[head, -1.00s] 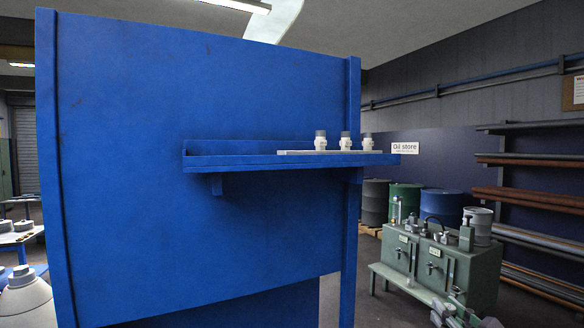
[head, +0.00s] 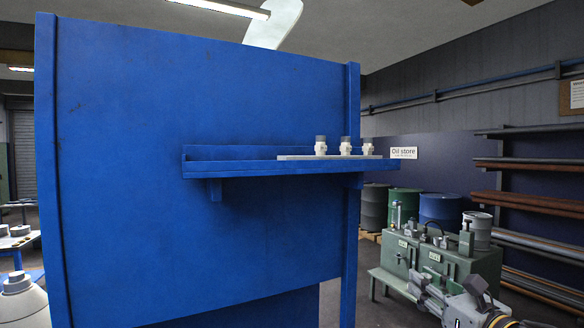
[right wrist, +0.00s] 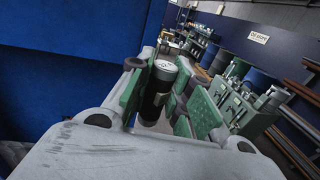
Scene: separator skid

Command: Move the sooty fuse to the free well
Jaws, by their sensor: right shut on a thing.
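My right gripper (head: 424,283) is low at the right in the head view, in front of the green machine. In the right wrist view, its green-padded fingers (right wrist: 160,88) are shut on a dark cylinder with a pale end cap, which looks like the sooty fuse (right wrist: 157,98). Several white fittings with grey tops stand in a row on a pale strip (head: 300,157) on the blue shelf: a left one (head: 320,147), a middle one (head: 345,147) and a right one (head: 368,147). I cannot tell which well is free. My left gripper is out of view.
The blue shelf (head: 235,172) juts from a large blue panel (head: 150,120). A green machine (head: 455,262) stands behind my right gripper. Drums (head: 440,209) and pipe racks (head: 530,165) are further back. The left part of the shelf is bare.

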